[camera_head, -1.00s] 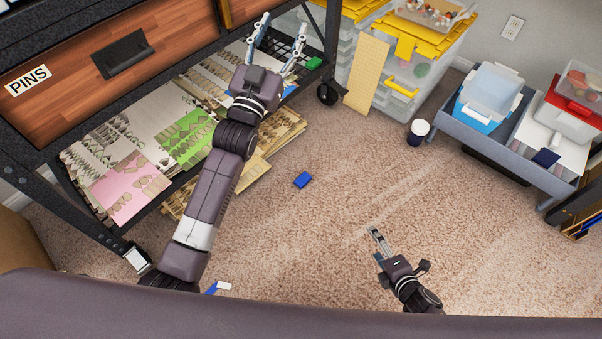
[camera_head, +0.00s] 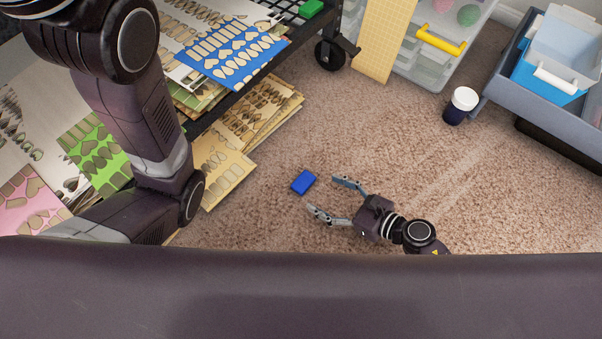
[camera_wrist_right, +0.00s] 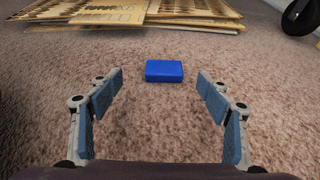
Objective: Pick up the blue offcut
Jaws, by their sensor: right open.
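A small blue block, the blue offcut (camera_head: 303,181), lies flat on the carpet near the middle of the head view. It also shows in the right wrist view (camera_wrist_right: 164,71), ahead of the fingertips and between their lines. My right gripper (camera_head: 323,197) is open and empty, low over the carpet just right of the offcut, with its fingers pointing at it. In the wrist view both fingers (camera_wrist_right: 158,82) stand wide apart, not touching the block. My left arm comes in at the left of the head view; its gripper is out of view.
Stacks of tan cut sheets (camera_head: 222,172) lie on the floor left of the offcut. A shelf holds a blue sheet (camera_head: 232,55) and a green block (camera_head: 311,8). A caster (camera_head: 331,54) and a dark cup (camera_head: 461,106) stand farther back. Carpet around the offcut is clear.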

